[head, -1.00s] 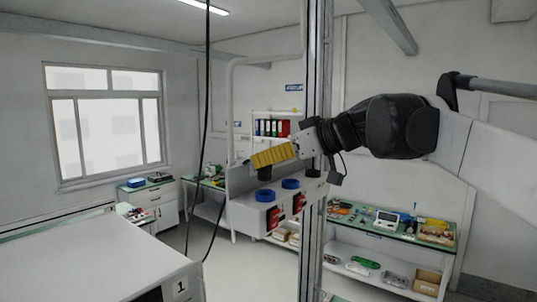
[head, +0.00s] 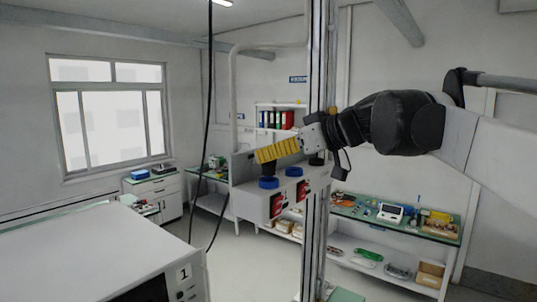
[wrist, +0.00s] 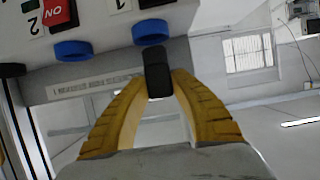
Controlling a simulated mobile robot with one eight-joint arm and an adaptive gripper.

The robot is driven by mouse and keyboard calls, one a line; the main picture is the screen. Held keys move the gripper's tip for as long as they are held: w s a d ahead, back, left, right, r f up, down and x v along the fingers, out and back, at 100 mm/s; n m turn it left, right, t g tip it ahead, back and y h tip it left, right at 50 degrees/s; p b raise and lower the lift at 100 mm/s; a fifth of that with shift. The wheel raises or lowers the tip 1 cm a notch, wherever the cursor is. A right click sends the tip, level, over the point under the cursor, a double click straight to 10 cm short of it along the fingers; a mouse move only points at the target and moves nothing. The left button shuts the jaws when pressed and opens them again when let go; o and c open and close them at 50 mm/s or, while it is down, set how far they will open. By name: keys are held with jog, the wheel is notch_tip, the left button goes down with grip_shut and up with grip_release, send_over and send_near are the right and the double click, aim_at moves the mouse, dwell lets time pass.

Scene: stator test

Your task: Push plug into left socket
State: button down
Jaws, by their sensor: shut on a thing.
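My gripper (head: 278,150) has yellow ribbed fingers shut on a black plug (wrist: 157,76). In the head view the plug (head: 268,169) hangs below the fingertips, directly above the left socket (head: 268,183), a blue ring on the grey cabinet. In the wrist view, which looks upside down, the plug's far end meets or nearly meets this blue ring (wrist: 151,32); I cannot tell whether it has entered. The other blue socket (head: 294,172) is empty, to the right in the head view; it also shows in the wrist view (wrist: 72,50).
The grey cabinet carries red switches (head: 277,205) on its front. A vertical post (head: 316,230) stands in front of the cabinet's right side. A white-topped bench (head: 90,245) is at lower left.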

jog(key=shift+f+b, duration=0.7)
jog(key=shift+f, duration=0.55)
dwell(0.5)
jog(key=c, duration=1.1)
grip_release()
jog(key=shift+c, duration=0.2)
jog(key=v, duration=1.2)
